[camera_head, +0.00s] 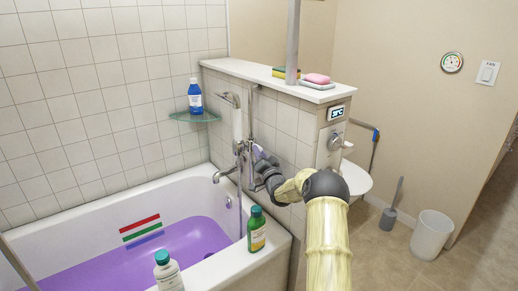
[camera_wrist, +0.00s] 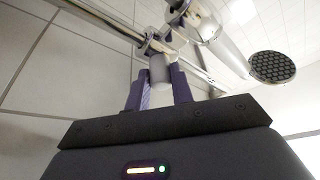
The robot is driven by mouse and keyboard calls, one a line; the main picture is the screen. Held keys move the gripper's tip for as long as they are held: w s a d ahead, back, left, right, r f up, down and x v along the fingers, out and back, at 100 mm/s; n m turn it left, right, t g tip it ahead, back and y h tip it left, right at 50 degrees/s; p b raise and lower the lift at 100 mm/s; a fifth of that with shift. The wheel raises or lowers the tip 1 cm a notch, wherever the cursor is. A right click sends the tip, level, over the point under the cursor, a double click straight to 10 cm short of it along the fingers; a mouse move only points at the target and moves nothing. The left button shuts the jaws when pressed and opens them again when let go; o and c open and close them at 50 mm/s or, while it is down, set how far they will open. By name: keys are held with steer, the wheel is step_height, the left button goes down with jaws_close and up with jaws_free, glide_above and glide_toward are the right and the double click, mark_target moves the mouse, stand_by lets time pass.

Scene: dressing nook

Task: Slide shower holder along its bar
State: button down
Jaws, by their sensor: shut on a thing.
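The shower bar (camera_head: 251,108) stands upright against the tiled half wall in the head view. In the wrist view the chrome bar (camera_wrist: 105,24) runs diagonally across the top. The shower holder (camera_wrist: 158,45) sits around the bar, with a pale grey knob on its near side. My gripper (camera_wrist: 160,84) is shut on this knob, one purple finger on each side.
The bathtub (camera_head: 225,262) with purple water lies below and left. A green bottle (camera_head: 257,230) and a white bottle (camera_head: 168,272) stand on its rim. A blue bottle (camera_head: 195,96) stands on the glass corner shelf (camera_head: 196,117). The tap (camera_head: 222,174) is left of my gripper.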

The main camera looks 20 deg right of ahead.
step_height(320, 180, down, 12)
steer(key=b, duration=0.5)
steer(key=shift+f+b, duration=0.25)
steer(key=shift+b, duration=0.05)
steer(key=shift+s, duration=0.1)
steer(key=c, duration=1.3)
jaws_free()
steer(key=shift+o, duration=0.5)
step_height(320, 180, up, 10)
steer(key=p, duration=0.2)
steer(key=shift+r, duration=0.15)
